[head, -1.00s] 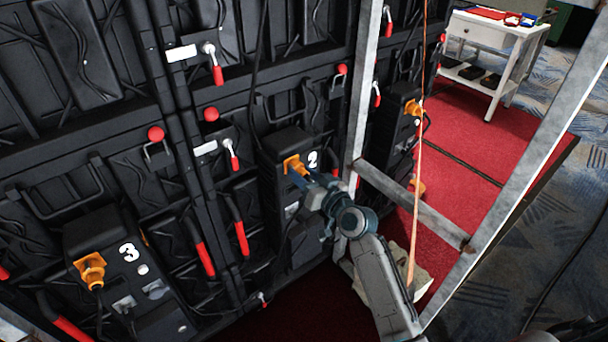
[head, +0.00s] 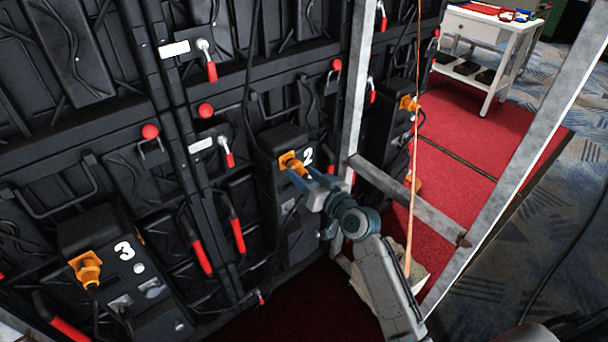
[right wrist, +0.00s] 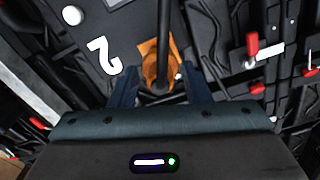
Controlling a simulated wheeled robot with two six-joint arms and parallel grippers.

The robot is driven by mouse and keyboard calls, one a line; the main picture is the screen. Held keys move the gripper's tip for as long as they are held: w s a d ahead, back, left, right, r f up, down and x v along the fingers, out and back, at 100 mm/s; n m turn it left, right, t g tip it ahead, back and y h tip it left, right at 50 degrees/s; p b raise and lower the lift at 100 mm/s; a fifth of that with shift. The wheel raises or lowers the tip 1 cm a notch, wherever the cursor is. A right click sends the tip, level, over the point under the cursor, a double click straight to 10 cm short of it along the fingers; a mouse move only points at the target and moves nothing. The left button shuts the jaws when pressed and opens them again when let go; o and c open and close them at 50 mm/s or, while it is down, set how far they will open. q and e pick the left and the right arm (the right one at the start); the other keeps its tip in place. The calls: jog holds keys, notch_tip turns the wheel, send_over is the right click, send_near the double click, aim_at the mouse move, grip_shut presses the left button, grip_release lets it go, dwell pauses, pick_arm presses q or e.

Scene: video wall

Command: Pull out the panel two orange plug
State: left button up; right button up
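The orange plug of panel two (head: 289,160) sits in the black box marked "2" (head: 276,139), to the left of the numeral. My right gripper (head: 299,174) is just in front of the plug, at its lower right. In the right wrist view the orange plug (right wrist: 158,62) and its dark cable show between the two blue fingers of my right gripper (right wrist: 160,88). The fingers are apart, with a gap on either side of the plug. My left gripper is not in view.
Another orange plug (head: 86,268) is in the box marked "3" (head: 92,228), and one more (head: 409,103) is farther right. A grey metal frame post (head: 353,90) and crossbar (head: 410,202) stand close to my right arm. Red-handled levers (head: 237,236) stick out from the wall.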

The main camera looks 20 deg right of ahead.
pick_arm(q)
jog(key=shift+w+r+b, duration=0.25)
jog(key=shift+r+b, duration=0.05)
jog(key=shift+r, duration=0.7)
pick_arm(e)
jog(key=v, duration=1.1)
jog(key=shift+a, duration=0.1)
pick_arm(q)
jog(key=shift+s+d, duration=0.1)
